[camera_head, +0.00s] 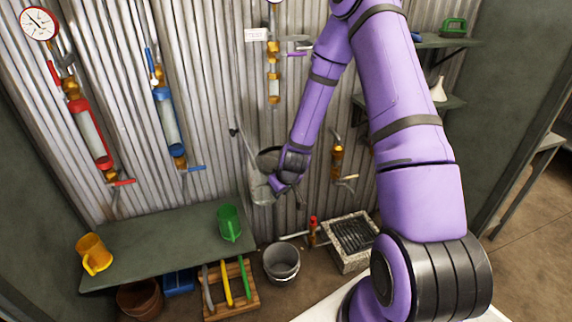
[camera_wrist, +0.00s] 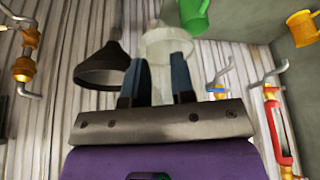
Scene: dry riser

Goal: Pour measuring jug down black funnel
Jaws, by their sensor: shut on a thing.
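My gripper (camera_head: 277,184) is in front of the corrugated wall, shut on a pale, see-through vessel that looks like the measuring jug (camera_head: 261,188). In the wrist view the jug (camera_wrist: 168,46) is just beyond my fingertips (camera_wrist: 158,84), with a pale strip between the fingers. The black funnel (camera_wrist: 103,69) is beside the jug in the wrist view, close to it; that view appears upside down. In the head view the funnel (camera_head: 268,158) is partly hidden behind my gripper. I cannot tell the jug's tilt, its contents, or whether it touches the funnel.
A green bench (camera_head: 165,247) holds a yellow jug (camera_head: 94,254) and a green jug (camera_head: 229,222). Below stand a grey bucket (camera_head: 281,263), a drain grate (camera_head: 352,236) and a wooden rack (camera_head: 232,296). Pipes with red and blue sight tubes line the wall. A white funnel (camera_head: 438,90) is on a right shelf.

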